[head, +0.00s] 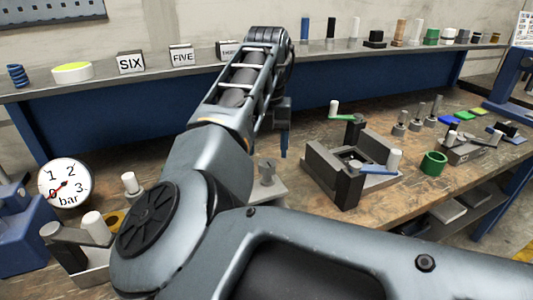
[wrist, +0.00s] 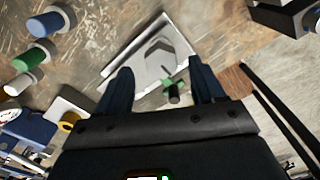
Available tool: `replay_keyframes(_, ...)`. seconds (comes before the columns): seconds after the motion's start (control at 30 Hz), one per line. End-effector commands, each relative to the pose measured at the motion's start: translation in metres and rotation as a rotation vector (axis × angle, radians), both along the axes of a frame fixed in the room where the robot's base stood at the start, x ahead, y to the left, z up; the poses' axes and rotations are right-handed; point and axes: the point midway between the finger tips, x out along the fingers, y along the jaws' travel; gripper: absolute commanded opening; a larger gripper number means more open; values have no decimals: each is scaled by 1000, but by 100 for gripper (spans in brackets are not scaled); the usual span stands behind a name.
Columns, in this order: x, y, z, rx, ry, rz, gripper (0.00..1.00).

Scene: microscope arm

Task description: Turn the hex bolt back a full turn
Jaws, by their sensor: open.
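The grey hex bolt (head: 266,172) stands upright on a pale plate (head: 280,187) on the bench, right of my arm in the head view. In the wrist view, the hex bolt (wrist: 160,57) shows on its plate (wrist: 122,63), just beyond my fingertips. My gripper (wrist: 161,78) is open, its two dark blue fingers spread to either side of the bolt's lower side in the picture. I see no contact with the bolt. In the head view, my gripper (head: 284,145) hangs above the bolt, partly hidden by my arm.
A pressure gauge (head: 65,183) is at left. A small green and black piece (wrist: 173,90) shows between my fingers. A shelf (head: 140,82) runs behind.

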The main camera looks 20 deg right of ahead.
Motion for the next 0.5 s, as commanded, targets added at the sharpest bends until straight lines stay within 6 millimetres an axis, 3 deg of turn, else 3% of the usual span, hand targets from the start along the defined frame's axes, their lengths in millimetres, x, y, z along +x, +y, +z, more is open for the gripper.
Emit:
replay_keyframes(0.2, 0, 0, -26, 0, 1, 1, 68)
replay_keyframes(0.5, 0, 0, -33, 0, -1, 1, 68)
